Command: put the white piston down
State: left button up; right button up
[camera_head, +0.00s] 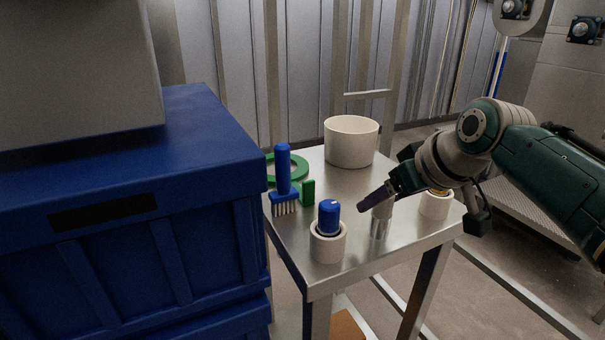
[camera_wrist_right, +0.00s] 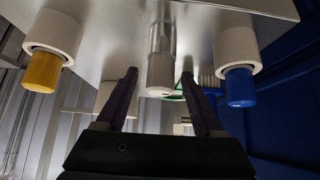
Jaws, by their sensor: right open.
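The white piston (camera_head: 382,213) stands upright on the metal table, near its front edge. It also shows in the right wrist view (camera_wrist_right: 160,75), where the picture is upside down and its white end points down. A shiny grey section shows below the white part; I cannot tell if it is the piston's own or a reflection. My right gripper (camera_head: 376,200) is open, with one finger on each side of the piston's white part in the wrist view (camera_wrist_right: 159,76). I see a gap beside each finger. My left gripper is not in view.
A blue piston (camera_head: 328,214) in a white holder (camera_head: 328,247) stands left of it, and a yellow piston (camera_wrist_right: 42,72) in another white holder (camera_head: 435,206) right. Behind are a white pot (camera_head: 351,142), blue brush (camera_head: 284,175), green block (camera_head: 308,192) and green ring (camera_head: 298,167). Blue crates (camera_head: 130,230) stand left.

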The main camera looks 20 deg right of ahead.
jog(key=shift+r, duration=0.3)
jog(key=shift+s+r+p, duration=0.2)
jog(key=shift+r+p, duration=0.1)
jog(key=shift+p, duration=0.1)
jog(key=a+p+v, duration=0.1)
jog(key=p+v, duration=0.2)
jog(key=v, duration=0.8)
jog(key=s+a+f+g, duration=0.1)
jog(key=s+a+f, duration=0.1)
jog(key=s, duration=0.5)
jog(key=s+a+f+g, duration=0.2)
jog(key=s+a, duration=0.3)
jog(key=s, duration=0.3)
jog(key=s+a+f+n+g, duration=0.1)
jog(key=s+a+f, duration=0.1)
jog(key=s, duration=0.5)
jog(key=shift+s+a, duration=0.25)
jog(key=shift+a, duration=0.45)
